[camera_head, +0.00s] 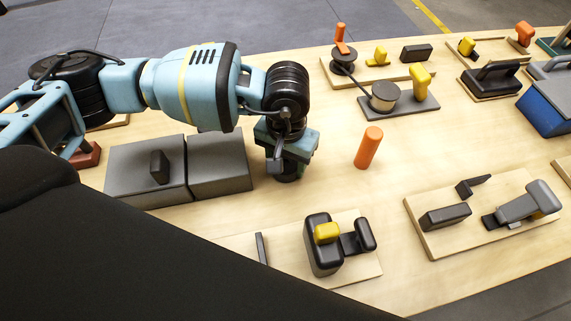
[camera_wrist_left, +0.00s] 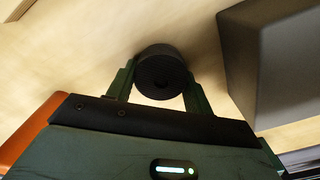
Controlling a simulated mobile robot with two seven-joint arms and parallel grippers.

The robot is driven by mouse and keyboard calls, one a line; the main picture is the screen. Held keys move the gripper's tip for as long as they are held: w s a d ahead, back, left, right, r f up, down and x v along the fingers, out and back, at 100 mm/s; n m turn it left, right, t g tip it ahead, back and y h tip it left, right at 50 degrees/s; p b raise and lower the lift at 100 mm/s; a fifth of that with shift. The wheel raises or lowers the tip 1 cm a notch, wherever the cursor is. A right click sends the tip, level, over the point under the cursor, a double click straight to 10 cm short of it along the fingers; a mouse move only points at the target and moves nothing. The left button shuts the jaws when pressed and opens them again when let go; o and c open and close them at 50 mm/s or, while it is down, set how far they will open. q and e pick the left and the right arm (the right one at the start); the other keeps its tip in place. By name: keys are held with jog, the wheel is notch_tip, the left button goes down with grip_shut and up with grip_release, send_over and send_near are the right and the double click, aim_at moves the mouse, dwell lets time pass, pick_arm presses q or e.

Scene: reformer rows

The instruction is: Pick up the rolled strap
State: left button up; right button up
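The rolled strap looks to be the dark round roll (camera_wrist_left: 161,74) between the fingers of my left gripper (camera_wrist_left: 160,76) in the left wrist view. One finger stands on each side of it, with little or no gap. I cannot tell whether they press on it. In the head view my left gripper (camera_head: 287,160) points down at the table, right of the grey boxes. A dark round end (camera_head: 286,176) shows under it, mostly hidden by the fingers. Whether the roll touches the table is unclear. My right gripper is not in view.
Two grey boxes (camera_head: 220,162) stand close left of the gripper; one grey side (camera_wrist_left: 290,60) shows in the wrist view. An orange cylinder (camera_head: 368,148) stands to the right. Boards with black, yellow and grey parts (camera_head: 420,232) lie around. Bare wood (camera_head: 330,185) lies between.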

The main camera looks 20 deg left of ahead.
pick_arm(q)
jog(key=c, duration=0.3)
